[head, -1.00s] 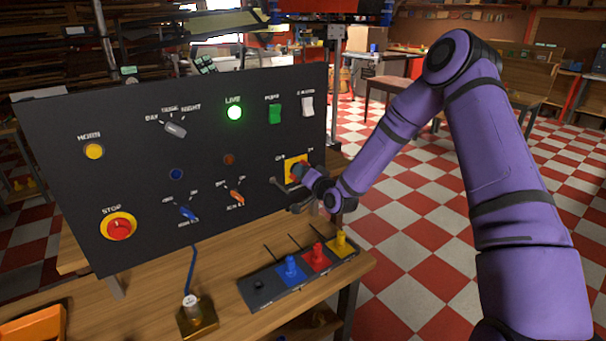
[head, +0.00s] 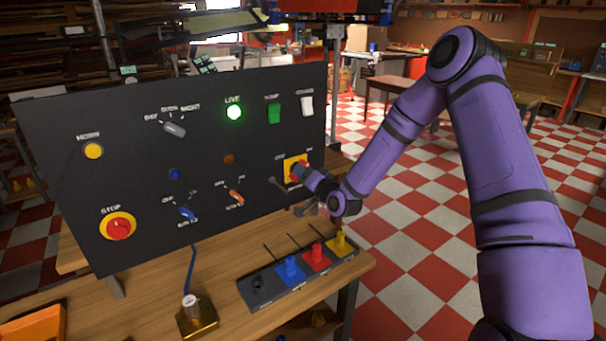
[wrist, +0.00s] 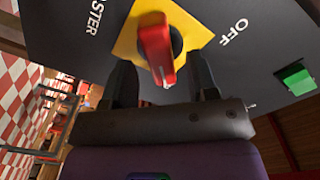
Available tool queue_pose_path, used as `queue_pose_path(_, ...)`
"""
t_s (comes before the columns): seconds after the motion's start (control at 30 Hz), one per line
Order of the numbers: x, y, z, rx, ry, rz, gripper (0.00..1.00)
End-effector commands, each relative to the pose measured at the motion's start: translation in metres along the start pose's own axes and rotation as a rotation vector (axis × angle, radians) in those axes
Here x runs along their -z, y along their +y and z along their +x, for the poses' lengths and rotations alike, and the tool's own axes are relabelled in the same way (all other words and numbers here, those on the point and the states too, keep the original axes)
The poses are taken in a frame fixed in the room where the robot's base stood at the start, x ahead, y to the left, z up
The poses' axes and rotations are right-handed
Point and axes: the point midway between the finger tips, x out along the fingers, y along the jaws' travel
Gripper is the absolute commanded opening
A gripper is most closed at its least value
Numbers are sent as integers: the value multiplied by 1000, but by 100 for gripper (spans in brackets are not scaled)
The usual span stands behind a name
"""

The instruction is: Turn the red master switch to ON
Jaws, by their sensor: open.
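The red master switch (wrist: 155,48) shows in the wrist view as a red handle on a yellow plate (wrist: 190,30), with the word OFF to its right. In the head view the yellow plate (head: 290,163) is at the right end of the black panel, with the handle mostly hidden by my gripper. My gripper (wrist: 162,84) is open in the wrist view, one finger on each side of the handle's lower end. I cannot tell whether the fingers touch it. The green LIVE lamp (head: 234,112) is lit.
The black panel (head: 130,130) also carries a STOP button (head: 118,227), a HORN button (head: 93,151) and several knobs and rockers. Below it, coloured pegs (head: 316,257) stand on a dark strip on the wooden bench (head: 215,262). Open checkered floor lies to the right.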

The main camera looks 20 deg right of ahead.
Motion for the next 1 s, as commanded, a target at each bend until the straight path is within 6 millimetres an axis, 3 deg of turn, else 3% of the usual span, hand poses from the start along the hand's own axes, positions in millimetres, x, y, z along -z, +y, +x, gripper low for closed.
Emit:
queue_pose_path(0.3,0,1,-60,-3,-1,1,53)
queue_pose_path(0.5,0,1,-84,-3,0,1,53)
queue_pose_path(1.0,0,1,-91,-2,1,1,53)
